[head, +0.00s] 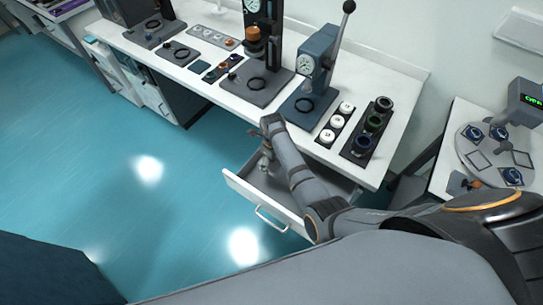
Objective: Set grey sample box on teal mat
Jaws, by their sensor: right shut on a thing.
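A small dark teal mat (203,67) lies bare on the white bench, left of the middle. My right gripper (265,164) points down at the open drawer below the bench's front edge. It is shut on a small grey thing, which fits the grey sample box, but the fingers and arm mostly hide it. My left gripper is not in view.
The white drawer (240,188) stands open, its handle facing the floor. On the bench (180,72) are presses with gauges, a tray of white round pieces (336,122) and a dark holder with coloured rings (368,130). A side table (445,150) stands at right.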

